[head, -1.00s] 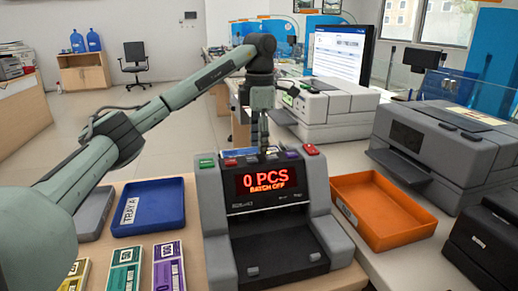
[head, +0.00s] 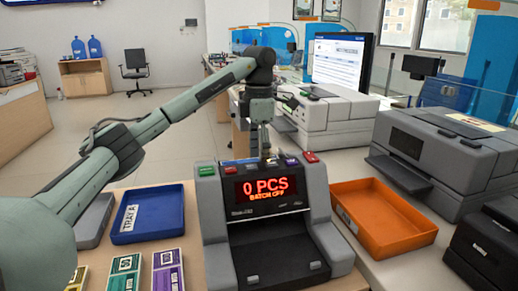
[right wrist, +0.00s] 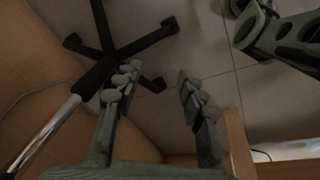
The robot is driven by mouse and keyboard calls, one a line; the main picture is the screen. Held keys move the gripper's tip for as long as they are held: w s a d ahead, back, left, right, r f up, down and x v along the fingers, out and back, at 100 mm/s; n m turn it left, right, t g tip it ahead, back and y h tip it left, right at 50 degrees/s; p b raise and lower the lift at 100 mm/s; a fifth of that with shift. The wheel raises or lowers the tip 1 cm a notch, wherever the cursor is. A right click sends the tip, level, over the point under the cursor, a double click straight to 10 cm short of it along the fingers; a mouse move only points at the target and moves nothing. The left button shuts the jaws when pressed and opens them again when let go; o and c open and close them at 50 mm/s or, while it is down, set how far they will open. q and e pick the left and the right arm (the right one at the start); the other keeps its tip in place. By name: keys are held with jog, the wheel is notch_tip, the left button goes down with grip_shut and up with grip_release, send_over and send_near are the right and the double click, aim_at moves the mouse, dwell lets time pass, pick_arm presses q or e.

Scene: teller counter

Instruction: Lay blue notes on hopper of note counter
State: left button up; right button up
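The grey note counter (head: 213,221) stands at the front of the counter top, its red display reading "0 PCS". Its hopper is at the top rear and is mostly hidden behind the display housing. My left gripper (head: 265,150) points down just behind the counter's button row, its tips partly hidden there. Whether it is open or holds anything is unclear. I cannot make out any blue notes. My right gripper (right wrist: 158,90) is open and empty, with floor and a chair base beyond its fingers.
A blue tray (head: 148,236) marked "TRAY A" lies left of the counter, with green (head: 124,268) and purple (head: 168,270) note bundles in front. An orange tray (head: 408,239) lies to the right, near large grey machines (head: 425,150). A wooden panel (right wrist: 240,145) flanks my right gripper.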

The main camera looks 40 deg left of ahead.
pick_arm(q)
notch_tip(320, 180, up, 12)
dwell(0.5)
dwell(0.5)
notch_tip(320, 180, down, 12)
jog(key=shift+f, duration=0.1)
jog(key=shift+r, duration=1.35)
